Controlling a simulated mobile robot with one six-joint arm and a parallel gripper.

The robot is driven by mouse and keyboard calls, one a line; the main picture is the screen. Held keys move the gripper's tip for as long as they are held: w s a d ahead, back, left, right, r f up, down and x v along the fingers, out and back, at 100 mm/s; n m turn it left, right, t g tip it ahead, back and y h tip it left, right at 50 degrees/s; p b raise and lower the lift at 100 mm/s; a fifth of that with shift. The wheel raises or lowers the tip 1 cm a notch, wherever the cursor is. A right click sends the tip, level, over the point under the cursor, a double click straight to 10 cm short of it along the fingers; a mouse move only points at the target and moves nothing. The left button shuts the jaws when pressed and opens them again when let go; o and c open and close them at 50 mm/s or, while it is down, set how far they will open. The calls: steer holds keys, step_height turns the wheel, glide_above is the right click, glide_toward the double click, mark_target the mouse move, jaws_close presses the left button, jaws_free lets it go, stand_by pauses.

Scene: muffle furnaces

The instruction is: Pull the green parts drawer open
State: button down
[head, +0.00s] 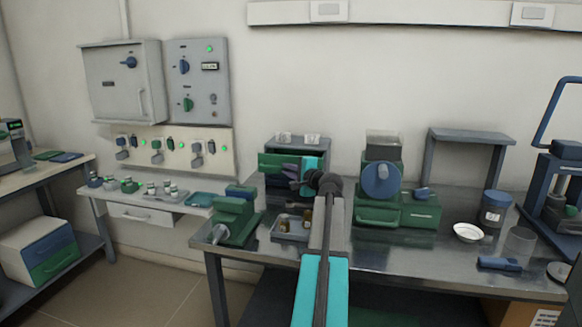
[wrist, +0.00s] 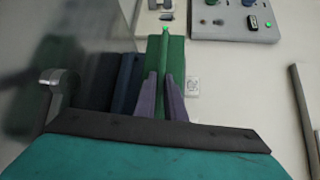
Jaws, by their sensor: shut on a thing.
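The green parts drawer (head: 273,162) is the upper drawer of a small cabinet on the steel bench, in the middle of the head view. In the wrist view its green front (wrist: 177,52) shows, with a long green handle bar standing out from it. My gripper (head: 288,174) is in front of the cabinet and covers part of it. In the wrist view the two purple-grey fingers of my gripper (wrist: 163,82) are shut on the handle, one on each side. How far the drawer stands out is hard to tell.
A blue drawer (wrist: 125,85) lies beside the green one in the wrist view. A green vise (head: 235,218) stands at the bench's left front, and a tray (head: 283,236) with small parts sits before the cabinet. A green machine (head: 380,205) stands to the right.

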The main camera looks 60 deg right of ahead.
steer(key=shift+s+a+p, duration=0.1)
steer(key=shift+s+a, duration=0.15)
steer(key=shift+a, duration=0.5)
steer(key=shift+s+a+p, duration=0.15)
steer(key=shift+s+a, duration=0.1)
steer(key=shift+a, duration=0.55)
steer(key=shift+s+a+p, duration=0.1)
steer(key=shift+s+a, duration=0.15)
steer(key=shift+a, duration=0.5)
steer(key=c, duration=1.8)
jaws_free()
steer(key=p+v, duration=0.1)
steer(key=v, duration=1.2)
steer(key=shift+s+a, duration=0.2)
steer(key=shift+s, duration=0.15)
steer(key=shift+r, duration=0.1)
